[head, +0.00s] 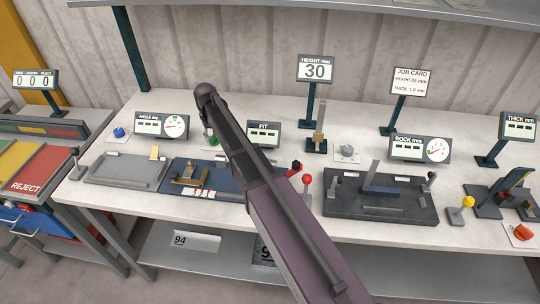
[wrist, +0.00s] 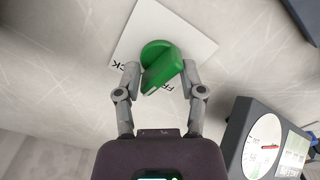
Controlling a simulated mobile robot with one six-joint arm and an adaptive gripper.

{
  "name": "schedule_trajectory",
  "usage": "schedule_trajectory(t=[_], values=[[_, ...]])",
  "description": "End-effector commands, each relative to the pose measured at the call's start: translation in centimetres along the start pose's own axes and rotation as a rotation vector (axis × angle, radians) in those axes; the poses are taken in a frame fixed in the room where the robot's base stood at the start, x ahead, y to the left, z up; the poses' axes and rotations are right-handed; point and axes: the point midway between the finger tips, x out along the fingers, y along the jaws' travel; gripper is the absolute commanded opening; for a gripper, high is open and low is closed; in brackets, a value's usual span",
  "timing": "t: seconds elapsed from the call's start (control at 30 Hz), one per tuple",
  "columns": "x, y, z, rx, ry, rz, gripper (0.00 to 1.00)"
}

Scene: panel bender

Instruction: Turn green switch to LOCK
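The green switch (wrist: 158,58) is a round knob with a raised bar handle on a white square plate (wrist: 197,40). In the wrist view the handle's marked end points down toward partly covered letters "FR"; letters ending in "CK" show left of the knob. My gripper (wrist: 160,70) is open, with one finger on each side of the handle. The right finger is very close to the handle; I cannot tell if it touches. A gap shows at the left finger.
A dark gauge box marked ANGLE (head: 161,126) stands left of the switch, and a FIT display (head: 263,134) stands to the right. A blue knob (head: 119,132) is farther left. In front lies a dark blue fixture (head: 225,187) with a red-knobbed lever (head: 307,180) beside it.

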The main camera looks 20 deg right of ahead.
Motion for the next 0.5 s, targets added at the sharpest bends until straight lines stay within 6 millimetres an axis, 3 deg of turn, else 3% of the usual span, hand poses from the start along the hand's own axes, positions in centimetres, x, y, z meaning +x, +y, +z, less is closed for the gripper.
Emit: schedule_trajectory(t=[0.03, 0.5], values=[[-1.1, 0.0, 0.0, 0.002, 0.000, 0.000, 0.51], [-5.0, 0.0, 0.0, 0.005, 0.000, 0.000, 0.51]])
